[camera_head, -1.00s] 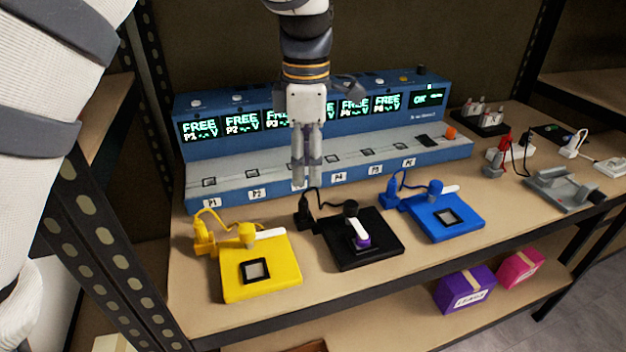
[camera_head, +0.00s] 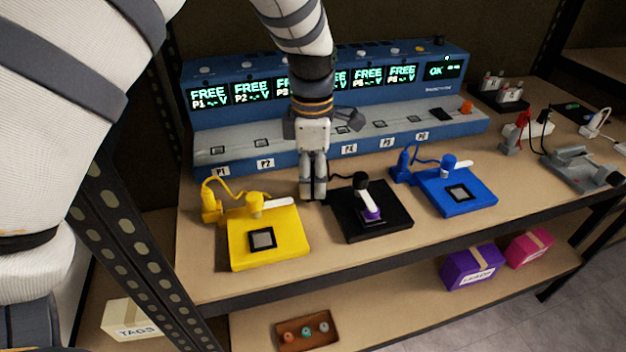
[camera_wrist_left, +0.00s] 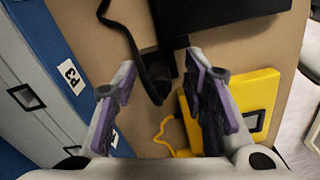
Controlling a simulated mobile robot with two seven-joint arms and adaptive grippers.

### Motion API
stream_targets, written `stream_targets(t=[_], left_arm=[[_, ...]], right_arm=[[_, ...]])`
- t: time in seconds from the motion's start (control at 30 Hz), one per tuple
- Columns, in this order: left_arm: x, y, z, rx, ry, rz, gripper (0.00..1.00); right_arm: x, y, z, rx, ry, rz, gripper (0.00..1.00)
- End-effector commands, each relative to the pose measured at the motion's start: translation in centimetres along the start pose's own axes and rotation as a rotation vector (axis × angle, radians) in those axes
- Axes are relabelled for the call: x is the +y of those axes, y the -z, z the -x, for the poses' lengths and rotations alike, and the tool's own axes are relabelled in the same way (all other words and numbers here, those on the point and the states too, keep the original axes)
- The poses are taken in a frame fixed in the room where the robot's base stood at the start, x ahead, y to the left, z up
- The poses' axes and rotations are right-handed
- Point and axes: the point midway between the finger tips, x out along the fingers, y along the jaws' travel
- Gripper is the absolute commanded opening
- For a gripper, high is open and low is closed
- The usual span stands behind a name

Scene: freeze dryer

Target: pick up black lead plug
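My left gripper (camera_head: 313,196) points down just left of the black pad (camera_head: 399,222), at the black lead plug's place. In the head view the gripper hides the plug. In the left wrist view the black lead plug (camera_wrist_left: 157,76) shows between and slightly beyond the fingers of my open gripper (camera_wrist_left: 163,100), with its black cord running upward. The fingers stand apart; I cannot tell whether either touches the plug. The black pad (camera_wrist_left: 220,14) is at the top of that view. My right gripper is not in view.
The yellow pad (camera_head: 290,242) with its yellow plug (camera_head: 211,206) is close on the left. The blue pad (camera_head: 478,200) and blue plug (camera_head: 403,168) are on the right. The blue station (camera_head: 300,150) with several sockets stands behind. Bare tabletop lies along the front edge.

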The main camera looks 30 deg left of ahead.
Motion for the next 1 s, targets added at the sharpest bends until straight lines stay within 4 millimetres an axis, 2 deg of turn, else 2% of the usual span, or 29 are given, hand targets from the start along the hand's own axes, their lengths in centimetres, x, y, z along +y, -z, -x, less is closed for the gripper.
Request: stream_targets(t=[0.03, 0.2, 0.57, 0.67, 0.77, 0.83, 1.0], left_arm=[[0.0, 0.0, 0.1, 0.000, -0.001, 0.000, 0.40], [0.0, 0.0, 0.1, 0.000, -0.001, 0.000, 0.01], [0.0, 0.0, 0.1, 0.000, -0.001, 0.000, 0.00], [0.1, 0.0, 0.7, 0.000, -0.003, 0.000, 0.00], [0.1, -0.1, 2.3, -0.001, -0.006, 0.000, 0.00], [-0.2, 0.0, 4.1, -0.002, -0.007, -0.001, 0.00], [-4.4, 0.2, 9.6, -0.009, -0.019, -0.002, 0.00]], right_arm=[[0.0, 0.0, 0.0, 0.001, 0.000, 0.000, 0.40], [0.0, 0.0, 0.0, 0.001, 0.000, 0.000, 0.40], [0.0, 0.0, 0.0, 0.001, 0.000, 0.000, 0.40], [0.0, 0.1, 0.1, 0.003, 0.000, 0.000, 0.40], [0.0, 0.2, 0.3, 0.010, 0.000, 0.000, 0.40], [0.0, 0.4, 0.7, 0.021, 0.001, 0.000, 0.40], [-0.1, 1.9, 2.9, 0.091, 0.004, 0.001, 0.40]])
